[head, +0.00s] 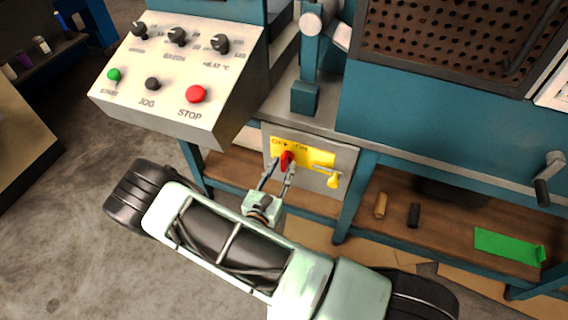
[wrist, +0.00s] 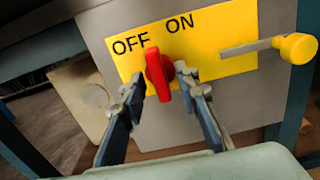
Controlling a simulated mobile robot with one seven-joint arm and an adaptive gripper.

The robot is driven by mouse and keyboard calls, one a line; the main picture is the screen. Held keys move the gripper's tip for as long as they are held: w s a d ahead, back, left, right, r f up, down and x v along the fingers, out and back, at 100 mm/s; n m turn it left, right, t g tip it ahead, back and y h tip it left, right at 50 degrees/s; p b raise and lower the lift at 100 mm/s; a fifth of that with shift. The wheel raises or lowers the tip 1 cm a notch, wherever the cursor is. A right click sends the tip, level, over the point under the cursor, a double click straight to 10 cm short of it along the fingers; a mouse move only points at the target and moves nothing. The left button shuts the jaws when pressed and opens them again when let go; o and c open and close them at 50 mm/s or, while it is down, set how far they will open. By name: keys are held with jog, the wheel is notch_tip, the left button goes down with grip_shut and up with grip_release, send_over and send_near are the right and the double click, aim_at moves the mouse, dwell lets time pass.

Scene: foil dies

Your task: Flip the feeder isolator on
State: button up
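The isolator is a red knob (wrist: 158,76) on a yellow plate (wrist: 218,34) marked OFF and ON. The knob stands nearly upright in the wrist view, its top end closer to the OFF word than to ON. In the head view the red knob (head: 287,160) shows on the grey box under the machine's bench. My gripper (wrist: 165,92) is open, with one finger on each side of the knob and a small gap visible on both sides. In the head view my gripper (head: 279,170) reaches the plate from below, partly hiding it.
A yellow-handled lever (wrist: 294,48) sticks out right of the knob. Above left is a control panel (head: 180,75) with a red STOP button (head: 196,94). A lower wooden shelf (head: 455,228) holds a green piece (head: 508,246) and small cylinders.

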jog(key=v, duration=1)
jog(key=shift+s, duration=0.2)
jog(key=shift+w+r, duration=0.1)
jog(key=shift+r, duration=0.05)
